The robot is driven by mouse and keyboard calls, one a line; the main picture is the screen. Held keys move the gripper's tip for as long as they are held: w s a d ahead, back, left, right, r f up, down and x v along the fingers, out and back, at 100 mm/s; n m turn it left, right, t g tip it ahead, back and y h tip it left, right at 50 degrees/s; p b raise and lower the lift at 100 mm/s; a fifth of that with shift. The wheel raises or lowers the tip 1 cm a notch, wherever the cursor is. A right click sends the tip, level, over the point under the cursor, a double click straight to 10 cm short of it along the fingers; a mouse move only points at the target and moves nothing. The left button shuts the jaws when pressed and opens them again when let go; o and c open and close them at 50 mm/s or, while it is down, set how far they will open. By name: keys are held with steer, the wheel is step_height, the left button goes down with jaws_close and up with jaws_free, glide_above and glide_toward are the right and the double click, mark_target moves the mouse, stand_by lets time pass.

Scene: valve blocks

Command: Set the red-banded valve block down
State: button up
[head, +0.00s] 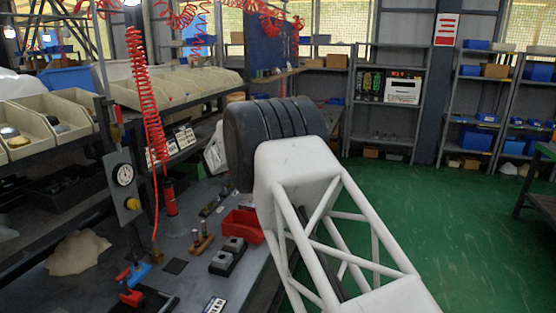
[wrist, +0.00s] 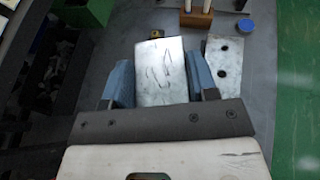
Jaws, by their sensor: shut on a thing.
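In the wrist view my gripper (wrist: 160,82) is shut on a grey metal valve block (wrist: 162,68), with one blue finger against each side. The block's upper face has dark scratch-like marks, and a small brass fitting (wrist: 155,35) shows at its far end. No red band shows on the side facing the camera. I cannot tell whether the block touches the grey bench top (wrist: 125,42) or is above it. In the head view my own arm hides the gripper and the held block.
A metal block with two dark holes (wrist: 223,62) lies close to the right finger. A wooden peg stand (wrist: 195,18) and a blue round cap (wrist: 246,27) are beyond it. In the head view a red bin (head: 243,226) and a dark twin-block holder (head: 228,256) sit on the bench.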

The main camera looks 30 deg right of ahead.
steer(key=w+d+f+m+g+h, duration=0.2)
steer(key=w+d+f+m+h, duration=0.1)
steer(key=w+d+f, duration=0.8)
steer(key=shift+w+f, duration=0.45)
steer(key=shift+w, duration=0.05)
stand_by(0.9)
steer(key=shift+f, duration=0.15)
steer(key=shift+f, duration=3.05)
steer(key=shift+f, duration=1.85)
steer(key=shift+f, duration=0.15)
